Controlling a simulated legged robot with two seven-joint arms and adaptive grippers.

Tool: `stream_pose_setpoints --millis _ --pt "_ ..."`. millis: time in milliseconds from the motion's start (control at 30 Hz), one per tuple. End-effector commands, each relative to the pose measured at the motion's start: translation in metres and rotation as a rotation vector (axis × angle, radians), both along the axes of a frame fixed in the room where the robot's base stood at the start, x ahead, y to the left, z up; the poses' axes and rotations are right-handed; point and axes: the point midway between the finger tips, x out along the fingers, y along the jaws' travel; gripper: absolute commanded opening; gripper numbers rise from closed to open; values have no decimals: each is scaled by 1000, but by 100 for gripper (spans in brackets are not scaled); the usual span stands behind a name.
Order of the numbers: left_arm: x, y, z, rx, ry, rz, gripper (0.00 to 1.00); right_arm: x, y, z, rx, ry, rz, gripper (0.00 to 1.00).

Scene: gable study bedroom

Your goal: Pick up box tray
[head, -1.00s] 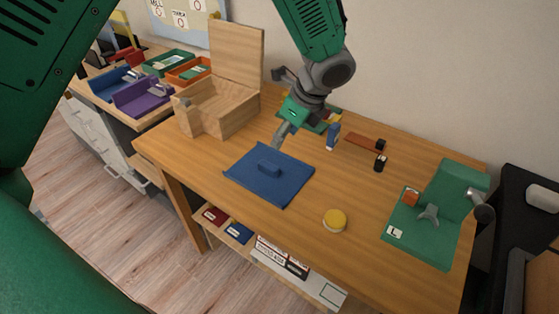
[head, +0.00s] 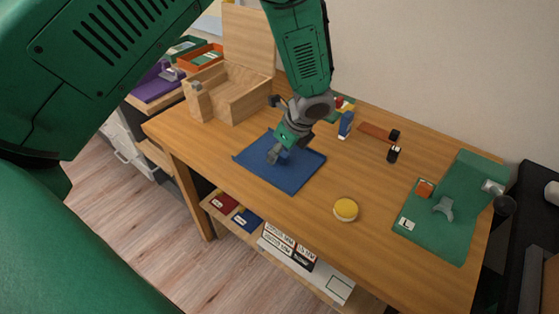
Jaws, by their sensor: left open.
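A flat blue tray (head: 300,175) with a small raised handle in its middle lies on the wooden desk; I take it to be the box tray. My left gripper (head: 276,156) is open and low over the tray, at its handle. The gripper partly hides the handle, and I cannot tell whether the fingers touch it. An open wooden box (head: 232,98) with its lid raised stands behind the tray to the left. My right gripper is not in view.
A blue upright object (head: 346,124) and small black items stand farther back. A green stand (head: 435,235) fills the right end. Colored trays sit far left.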

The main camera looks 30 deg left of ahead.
Motion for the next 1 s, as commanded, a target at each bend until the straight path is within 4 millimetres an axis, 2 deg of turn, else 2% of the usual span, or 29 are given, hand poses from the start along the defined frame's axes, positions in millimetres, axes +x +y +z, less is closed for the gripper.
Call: stream_pose_setpoints --millis 67,267,300,367,400,433,767,867,1000 --pt "0 3 -9 -1 -1 0 45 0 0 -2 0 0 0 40" --pt "0 4 -9 -1 -2 -1 45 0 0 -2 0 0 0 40" --pt "0 4 -9 -1 -2 -1 41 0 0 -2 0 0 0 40" --pt "0 4 -9 -1 -2 -1 20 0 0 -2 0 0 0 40" --pt "0 4 -9 -1 -2 -1 6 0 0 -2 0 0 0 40" --pt "0 4 -9 -1 -1 0 0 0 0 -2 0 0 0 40" --pt "1 4 -7 -1 -2 -1 0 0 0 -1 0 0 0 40" --pt "1 4 3 -1 -3 0 0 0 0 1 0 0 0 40" --pt "1 4 31 -2 -7 0 0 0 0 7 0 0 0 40"
